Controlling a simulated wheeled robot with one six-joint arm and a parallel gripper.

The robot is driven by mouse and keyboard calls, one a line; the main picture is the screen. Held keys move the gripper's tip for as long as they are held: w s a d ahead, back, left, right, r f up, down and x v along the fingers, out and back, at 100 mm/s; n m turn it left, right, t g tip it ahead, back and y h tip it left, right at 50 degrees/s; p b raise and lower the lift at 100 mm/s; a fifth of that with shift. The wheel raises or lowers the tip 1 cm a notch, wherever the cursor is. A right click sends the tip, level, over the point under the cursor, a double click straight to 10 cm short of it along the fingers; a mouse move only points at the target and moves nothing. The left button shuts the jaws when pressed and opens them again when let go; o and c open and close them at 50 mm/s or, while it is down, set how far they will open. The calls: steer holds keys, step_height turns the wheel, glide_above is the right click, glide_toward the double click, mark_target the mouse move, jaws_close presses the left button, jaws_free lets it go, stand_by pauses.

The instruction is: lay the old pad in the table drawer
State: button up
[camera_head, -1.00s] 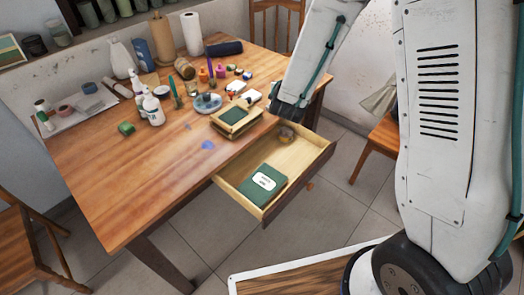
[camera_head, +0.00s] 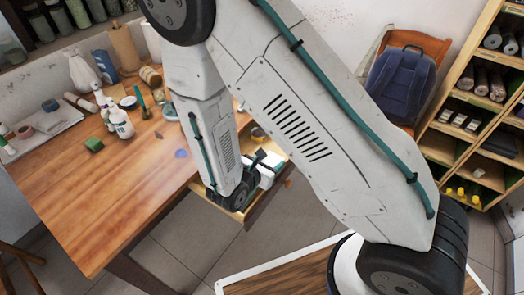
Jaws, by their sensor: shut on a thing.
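My gripper (camera_head: 262,172) is low over the open table drawer (camera_head: 236,217). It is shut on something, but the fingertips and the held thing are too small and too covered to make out. A small dark green edge shows beside the white gripper body. My wrist hides most of the drawer's inside, including where a green pad with a white label lay earlier. No pad can be clearly identified now. The drawer's pale wooden rim shows below and to the right of my wrist. My arm also covers the table spot where a tray with a green top stood.
The wooden table (camera_head: 90,200) has a clear front left area. A chair with a blue backpack (camera_head: 399,86) and a shelf unit (camera_head: 480,110) stand to the right.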

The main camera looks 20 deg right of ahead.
steer(key=w+d, duration=0.1)
steer(key=w, duration=0.5)
steer(key=w+d+f, duration=0.1)
steer(key=w, duration=0.2)
steer(key=shift+d, duration=0.3)
steer(key=shift+s+f, duration=0.1)
steer(key=shift+f, duration=1.6)
steer(key=shift+f, duration=0.5)
steer(key=shift+f, duration=0.1)
steer(key=o, duration=1)
